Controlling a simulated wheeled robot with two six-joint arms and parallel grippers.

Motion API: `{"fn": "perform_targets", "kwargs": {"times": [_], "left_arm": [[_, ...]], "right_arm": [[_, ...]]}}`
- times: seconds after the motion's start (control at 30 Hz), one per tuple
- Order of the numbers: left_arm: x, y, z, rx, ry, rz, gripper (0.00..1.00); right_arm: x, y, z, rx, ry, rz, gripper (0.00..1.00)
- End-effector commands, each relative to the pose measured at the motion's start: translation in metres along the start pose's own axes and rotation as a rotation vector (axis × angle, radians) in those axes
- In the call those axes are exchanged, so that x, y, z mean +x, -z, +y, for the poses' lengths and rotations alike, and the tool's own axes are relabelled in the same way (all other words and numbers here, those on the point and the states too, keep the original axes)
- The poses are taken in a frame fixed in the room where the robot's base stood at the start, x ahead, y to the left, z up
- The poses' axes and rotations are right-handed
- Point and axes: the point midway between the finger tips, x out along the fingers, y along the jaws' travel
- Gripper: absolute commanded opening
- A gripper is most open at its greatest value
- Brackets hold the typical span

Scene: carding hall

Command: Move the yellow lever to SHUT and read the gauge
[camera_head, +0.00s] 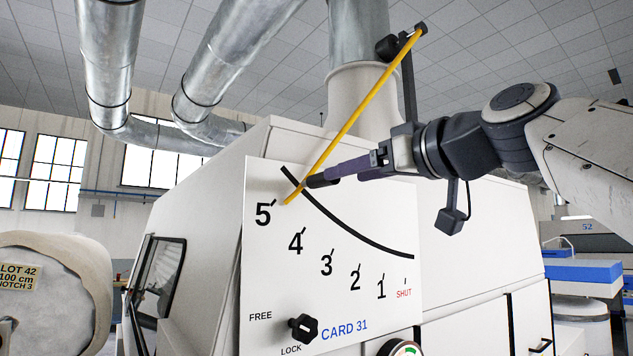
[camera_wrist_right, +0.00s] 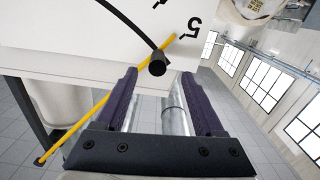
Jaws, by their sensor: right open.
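The yellow lever (camera_head: 355,122) hangs from a pivot at the top right and slants down left across the white scale plate, its tip at the 5 mark. A black grip (camera_head: 317,181) sticks out near its lower end. The lever (camera_wrist_right: 90,112) and grip (camera_wrist_right: 157,65) also show in the right wrist view. My right gripper (camera_head: 335,176) is open, its purple fingers pointing at the grip, which shows ahead between the fingertips, not clamped. The SHUT mark (camera_head: 404,293) is at the scale's right end. The gauge (camera_head: 404,349) is cut off by the bottom edge; its reading cannot be told. My left gripper is not in view.
A black knob (camera_head: 303,327) sits between FREE and LOCK labels on the plate; its setting is unclear. A black curved band (camera_head: 345,228) runs across the plate. A large roll (camera_head: 50,275) labelled LOT 42 stands at left. Metal ducts (camera_head: 225,60) hang above.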

Motion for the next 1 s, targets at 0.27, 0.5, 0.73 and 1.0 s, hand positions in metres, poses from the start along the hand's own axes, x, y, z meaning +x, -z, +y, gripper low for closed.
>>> {"fn": "perform_targets", "kwargs": {"times": [0.27, 0.5, 0.73, 1.0], "left_arm": [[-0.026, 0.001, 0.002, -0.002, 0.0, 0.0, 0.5], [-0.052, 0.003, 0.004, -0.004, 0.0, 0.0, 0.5], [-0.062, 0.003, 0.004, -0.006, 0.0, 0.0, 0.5], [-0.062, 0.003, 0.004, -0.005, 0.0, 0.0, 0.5]], "right_arm": [[0.035, 0.011, 0.0, -0.005, 0.004, 0.008, 0.7], [0.078, 0.01, 0.0, -0.006, 0.002, 0.007, 0.7], [0.1, 0.007, 0.001, -0.007, -0.001, 0.009, 0.7], [0.102, 0.006, 0.0, -0.008, -0.003, 0.01, 0.7]]}}
